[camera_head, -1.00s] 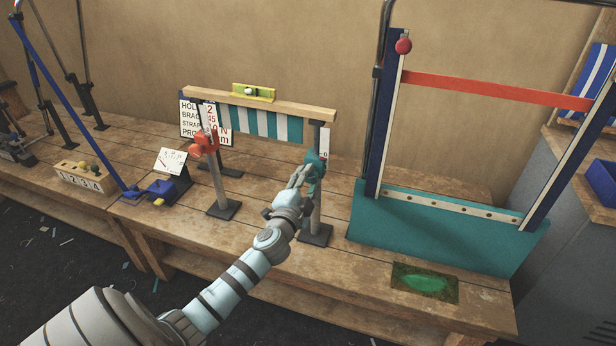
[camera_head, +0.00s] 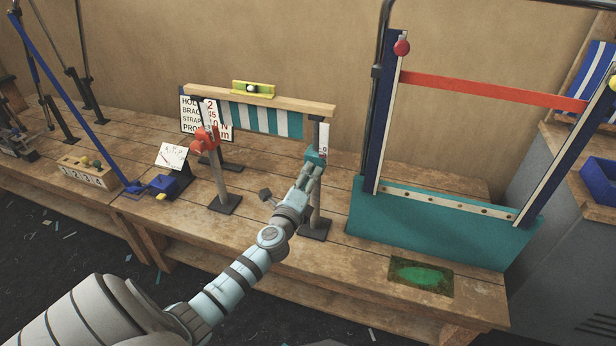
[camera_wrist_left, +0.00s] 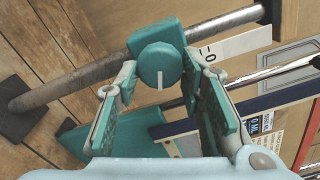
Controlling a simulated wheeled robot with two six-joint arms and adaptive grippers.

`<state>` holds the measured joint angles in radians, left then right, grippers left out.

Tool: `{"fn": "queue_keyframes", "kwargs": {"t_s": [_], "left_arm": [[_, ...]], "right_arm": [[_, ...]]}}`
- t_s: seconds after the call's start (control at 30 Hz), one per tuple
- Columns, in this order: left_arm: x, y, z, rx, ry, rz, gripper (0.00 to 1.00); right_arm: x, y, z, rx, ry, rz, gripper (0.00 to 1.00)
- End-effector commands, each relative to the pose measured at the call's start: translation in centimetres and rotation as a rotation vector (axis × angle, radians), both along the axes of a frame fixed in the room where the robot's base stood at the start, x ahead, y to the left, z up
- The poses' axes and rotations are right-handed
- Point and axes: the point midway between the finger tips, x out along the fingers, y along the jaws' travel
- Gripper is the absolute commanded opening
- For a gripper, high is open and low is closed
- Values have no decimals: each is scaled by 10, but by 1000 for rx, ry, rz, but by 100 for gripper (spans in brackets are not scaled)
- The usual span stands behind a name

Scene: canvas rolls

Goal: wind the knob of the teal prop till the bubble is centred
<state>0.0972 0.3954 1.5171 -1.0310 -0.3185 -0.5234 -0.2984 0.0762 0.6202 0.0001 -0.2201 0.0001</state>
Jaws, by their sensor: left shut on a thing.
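The teal prop (camera_head: 316,153) carries the right end of a wooden beam (camera_head: 300,102). Its round teal knob (camera_wrist_left: 160,65) has a white line, which stands almost upright in the left wrist view. My left gripper (camera_head: 308,170) is at the prop, its teal-padded fingers shut on the knob from both sides. The knob is mostly hidden by the fingers in the head view. A yellow-green spirit level (camera_head: 264,91) lies on the beam, and its pale bubble (camera_head: 251,88) looks close to the middle, too small to judge exactly. My right gripper is not in view.
A red prop (camera_head: 205,139) holds the beam's left end. A striped cloth (camera_head: 262,120) hangs below the beam. A dial card (camera_head: 171,157) stands at left. A teal panel with a tall frame (camera_head: 440,235) stands close on the right.

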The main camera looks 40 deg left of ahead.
Motion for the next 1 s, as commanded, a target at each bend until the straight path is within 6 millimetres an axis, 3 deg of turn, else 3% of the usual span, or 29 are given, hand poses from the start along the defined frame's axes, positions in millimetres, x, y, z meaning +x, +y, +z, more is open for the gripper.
{"fn": "queue_keyframes", "kwargs": {"t_s": [0.73, 0.77, 0.8, 0.87, 1.0], "left_arm": [[0, 0, 0, 88, 30, 0, 8], [0, 0, 0, 88, 30, 0, 40], [0, 0, 0, 87, 29, 0, 47], [0, 0, 0, 87, 29, 0, 55], [0, 0, 0, 87, 30, 0, 55]], "right_arm": [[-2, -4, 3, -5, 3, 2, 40], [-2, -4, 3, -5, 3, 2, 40], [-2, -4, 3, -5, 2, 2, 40], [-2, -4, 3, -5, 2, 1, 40], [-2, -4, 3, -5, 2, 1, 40]]}}
